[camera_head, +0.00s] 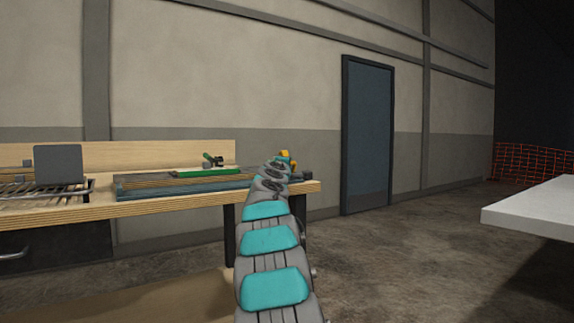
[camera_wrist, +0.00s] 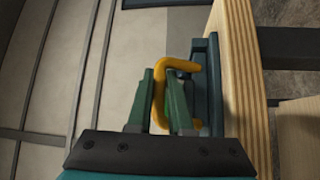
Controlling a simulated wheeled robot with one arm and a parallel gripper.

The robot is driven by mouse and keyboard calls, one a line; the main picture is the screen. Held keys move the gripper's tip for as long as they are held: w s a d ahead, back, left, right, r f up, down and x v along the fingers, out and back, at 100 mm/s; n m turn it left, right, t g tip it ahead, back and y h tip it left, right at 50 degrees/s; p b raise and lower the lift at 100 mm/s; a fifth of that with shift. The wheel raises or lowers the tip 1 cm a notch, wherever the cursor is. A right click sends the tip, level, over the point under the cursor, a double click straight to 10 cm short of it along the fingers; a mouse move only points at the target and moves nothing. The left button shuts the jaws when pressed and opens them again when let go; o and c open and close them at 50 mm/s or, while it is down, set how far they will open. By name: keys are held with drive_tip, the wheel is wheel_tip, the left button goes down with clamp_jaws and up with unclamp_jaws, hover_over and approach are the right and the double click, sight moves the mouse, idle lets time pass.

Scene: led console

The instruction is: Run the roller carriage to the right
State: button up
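My gripper (camera_wrist: 160,75) has two green fingers on either side of an orange C-shaped handle (camera_wrist: 158,95) in the wrist view. The handle's upright bar lies between the fingers with little or no gap, so they look shut on it. The handle joins a dark blue-grey part (camera_wrist: 207,80) beside the bench edge. In the head view a bit of orange (camera_head: 287,155) shows at the end of my arm, near the bench's right end. My arm hides most of the gripper there. I cannot tell for certain which part is the roller carriage.
The wooden bench (camera_head: 150,207) carries a long blue-grey base (camera_head: 135,190), a green piece with a dark lever (camera_head: 205,172), and a wire rack (camera_head: 40,190) with a grey panel (camera_head: 58,165). A white table (camera_head: 535,205) stands at right. Floor between is clear.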

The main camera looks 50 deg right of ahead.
drive_tip(key=shift+o, duration=0.6)
drive_tip(key=shift+s+d, duration=0.1)
drive_tip(key=shift+d, duration=0.1)
drive_tip(key=shift+a+f, duration=0.1)
drive_tip(key=shift+s+a+f+b, duration=0.15)
drive_tip(key=shift+s+a+b, duration=0.15)
drive_tip(key=shift+a+b, duration=0.25)
drive_tip(key=b+v, duration=0.2)
drive_tip(key=v, duration=0.4)
drive_tip(key=shift+a+b, duration=0.25)
drive_tip(key=shift+b, duration=0.05)
